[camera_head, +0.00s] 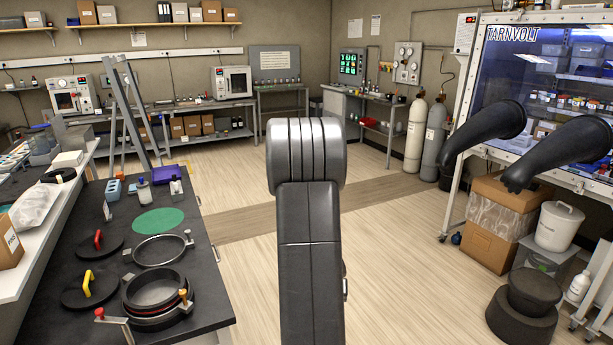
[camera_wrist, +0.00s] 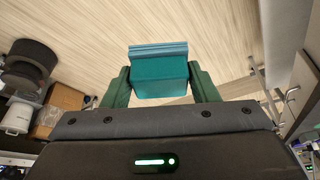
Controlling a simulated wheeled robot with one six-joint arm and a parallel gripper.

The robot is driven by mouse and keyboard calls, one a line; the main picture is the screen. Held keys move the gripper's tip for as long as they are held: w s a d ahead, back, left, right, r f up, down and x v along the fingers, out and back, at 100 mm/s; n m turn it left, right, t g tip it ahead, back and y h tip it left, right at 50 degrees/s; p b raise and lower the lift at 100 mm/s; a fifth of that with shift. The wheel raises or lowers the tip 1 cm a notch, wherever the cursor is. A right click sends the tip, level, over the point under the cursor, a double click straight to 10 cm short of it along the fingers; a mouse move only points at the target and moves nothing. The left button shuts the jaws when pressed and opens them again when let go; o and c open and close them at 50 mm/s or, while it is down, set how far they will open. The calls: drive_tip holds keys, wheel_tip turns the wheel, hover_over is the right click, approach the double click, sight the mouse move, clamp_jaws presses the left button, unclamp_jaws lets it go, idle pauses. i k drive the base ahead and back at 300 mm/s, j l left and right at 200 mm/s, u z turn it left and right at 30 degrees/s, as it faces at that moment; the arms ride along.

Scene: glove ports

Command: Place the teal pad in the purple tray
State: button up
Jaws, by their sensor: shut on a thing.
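My gripper (camera_wrist: 160,84) shows in the wrist view with its two green fingers shut on the teal pad (camera_wrist: 160,80). The pad is a block with a lighter, ridged blue-teal strip along its far edge. It is held up over the pale wood floor. In the head view my own arm stands in the middle, and the gripper and pad cannot be made out there. A purple tray (camera_head: 167,174) lies at the far end of the dark bench on the left, well away from the pad. Its inside is too small to tell.
The dark bench (camera_head: 205,290) also bears a green round mat (camera_head: 158,220), metal rings (camera_head: 160,250), lids with red and yellow handles, and small bottles. A glove box with black gloves (camera_head: 490,130) stands at right, with bins below. The floor between is clear.

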sight(167, 175)
drive_tip(key=i+l+z, duration=0.6)
drive_tip(key=i+z, duration=0.3)
drive_tip(key=i+l+u, duration=0.1)
drive_tip(key=i+u, duration=0.3)
drive_tip(key=i+j+u, duration=0.15)
drive_tip(key=i+u, duration=0.5)
drive_tip(key=u, duration=0.15)
drive_tip(key=i+u, duration=0.35)
drive_tip(key=i+l+u, duration=0.2)
drive_tip(key=i+u, duration=0.6)
drive_tip(key=i+l+u, duration=0.15)
drive_tip(key=u, duration=0.25)
drive_tip(key=i+l+u, duration=0.25)
drive_tip(key=u, duration=0.15)
drive_tip(key=i+l+u, duration=0.2)
drive_tip(key=u, duration=0.2)
drive_tip(key=i+l+u, duration=0.15)
drive_tip(key=l+u, duration=0.2)
drive_tip(key=l, duration=0.15)
drive_tip(key=i+l+u, duration=0.1)
drive_tip(key=l+u, duration=0.25)
drive_tip(key=l, duration=0.2)
drive_tip(key=l+u, duration=0.35)
drive_tip(key=l, duration=0.2)
